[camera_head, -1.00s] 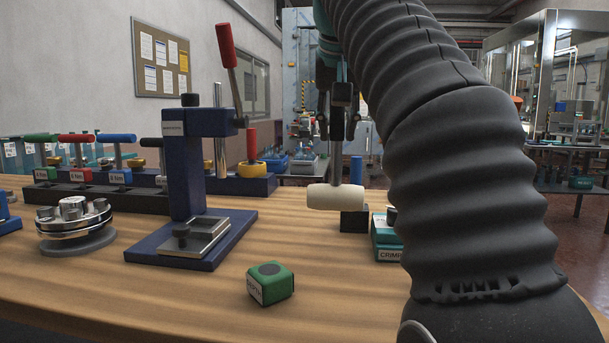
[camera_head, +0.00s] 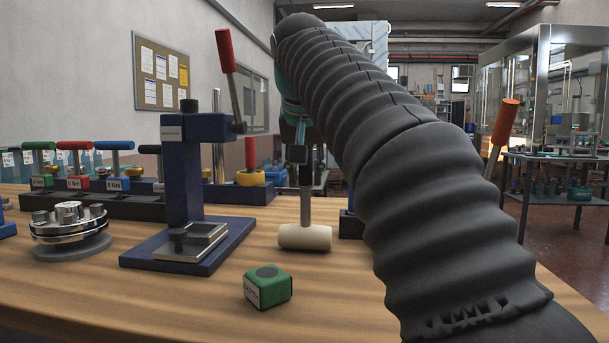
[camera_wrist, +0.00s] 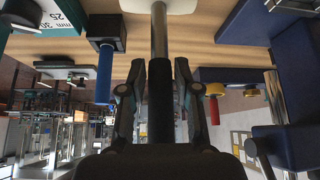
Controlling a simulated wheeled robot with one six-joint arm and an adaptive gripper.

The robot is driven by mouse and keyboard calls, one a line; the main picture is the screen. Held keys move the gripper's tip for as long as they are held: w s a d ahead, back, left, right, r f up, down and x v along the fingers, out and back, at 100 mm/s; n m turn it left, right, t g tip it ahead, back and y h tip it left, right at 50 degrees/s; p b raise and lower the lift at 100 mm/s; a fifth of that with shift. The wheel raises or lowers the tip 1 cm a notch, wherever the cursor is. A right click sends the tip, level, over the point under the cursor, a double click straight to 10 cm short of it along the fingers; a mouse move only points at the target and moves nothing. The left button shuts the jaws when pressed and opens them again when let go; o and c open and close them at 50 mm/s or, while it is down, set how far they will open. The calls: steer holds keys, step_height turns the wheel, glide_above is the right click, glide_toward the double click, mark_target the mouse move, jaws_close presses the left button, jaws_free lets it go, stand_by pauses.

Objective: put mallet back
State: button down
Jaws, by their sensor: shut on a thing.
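The mallet has a pale cream head (camera_head: 305,237) and a grey shaft with a dark grip. It hangs head down from my gripper (camera_head: 304,150), with the head low over the wooden bench, right of the blue press. I cannot tell whether the head touches the bench. In the wrist view, my gripper (camera_wrist: 160,100) is shut on the mallet's dark grip (camera_wrist: 160,85), and the metal shaft runs up from it. My arm hides part of the bench at the right, and no empty mallet holder can be made out.
The blue press (camera_head: 188,190) with its red-handled lever stands left of the mallet. A green labelled cube (camera_head: 267,287) lies in front. A round metal fixture (camera_head: 70,228) sits at the left. A dark rack (camera_head: 90,203) of coloured-handled tools runs along the back. Bare bench (camera_head: 150,295) lies at the front.

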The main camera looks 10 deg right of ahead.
steer(key=c, duration=0.8)
jaws_free()
steer(key=shift+f, duration=0.1)
steer(key=shift+s+r, duration=0.1)
steer(key=shift+r, duration=0.3)
steer(key=p+v, duration=0.2)
steer(key=v, duration=0.9)
steer(key=shift+s+r, duration=0.1)
steer(key=shift+r, duration=0.05)
